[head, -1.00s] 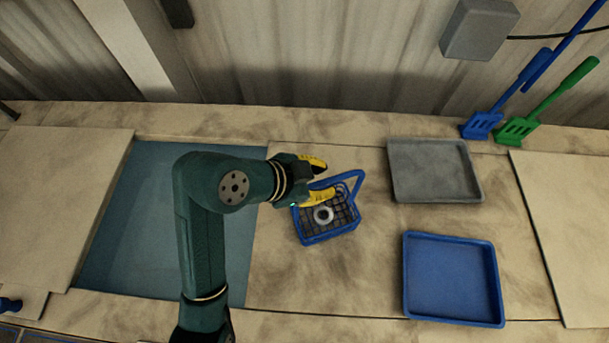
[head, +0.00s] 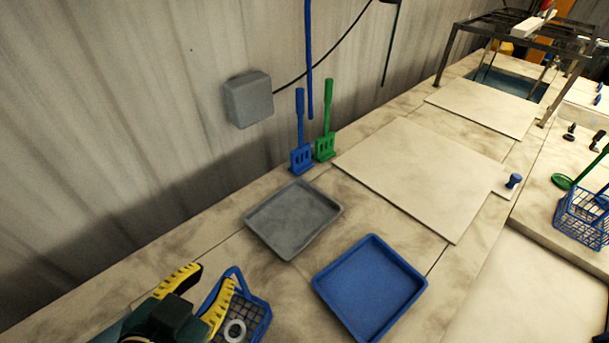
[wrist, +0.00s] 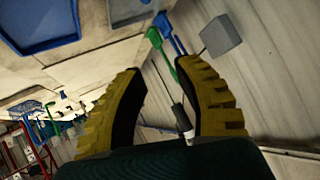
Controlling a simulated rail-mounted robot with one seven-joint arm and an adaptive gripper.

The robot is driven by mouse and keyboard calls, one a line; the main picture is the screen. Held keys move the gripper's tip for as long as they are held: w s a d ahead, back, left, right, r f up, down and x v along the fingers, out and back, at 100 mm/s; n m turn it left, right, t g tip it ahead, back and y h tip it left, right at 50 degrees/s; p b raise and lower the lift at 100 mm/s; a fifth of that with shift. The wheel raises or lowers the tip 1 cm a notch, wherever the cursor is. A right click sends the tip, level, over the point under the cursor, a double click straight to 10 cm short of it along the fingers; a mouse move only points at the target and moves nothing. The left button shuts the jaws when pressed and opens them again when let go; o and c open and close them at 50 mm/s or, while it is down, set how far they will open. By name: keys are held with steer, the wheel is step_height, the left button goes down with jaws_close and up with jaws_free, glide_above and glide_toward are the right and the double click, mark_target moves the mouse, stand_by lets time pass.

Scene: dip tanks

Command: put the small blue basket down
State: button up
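The small blue basket (head: 262,318) is at the bottom of the head view, partly cut off by the frame edge and partly behind my gripper. A pale ring (head: 235,330) lies in it. Its blue handle (head: 236,272) stands up tilted beside one yellow finger; whether they touch I cannot tell. The basket appears to rest on the counter. My gripper (head: 205,287) is just left of it with the two fingers spread. In the wrist view my gripper (wrist: 168,88) shows a wide gap with no basket between the fingers.
A grey tray (head: 293,250) and a blue tray (head: 415,292) lie right of the basket. Blue (head: 301,160) and green (head: 325,148) spatulas lean on the wall. A pale lid (head: 420,175) lies beyond. Another blue basket (head: 582,222) stands far right.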

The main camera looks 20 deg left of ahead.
steer(key=w+d+r+t, duration=0.4)
steer(key=w+d+r, duration=0.4)
steer(key=d, duration=0.3)
steer(key=s+d+r+n+t+h, duration=0.1)
steer(key=s+d+r+t+h, duration=0.1)
steer(key=d+r+t, duration=0.5)
steer(key=d+r, duration=0.5)
steer(key=d, duration=0.3)
steer(key=shift+s+d+r+n, duration=0.15)
steer(key=shift+d+n, duration=0.1)
steer(key=shift+n, duration=0.15)
steer(key=shift+o, duration=1.1)
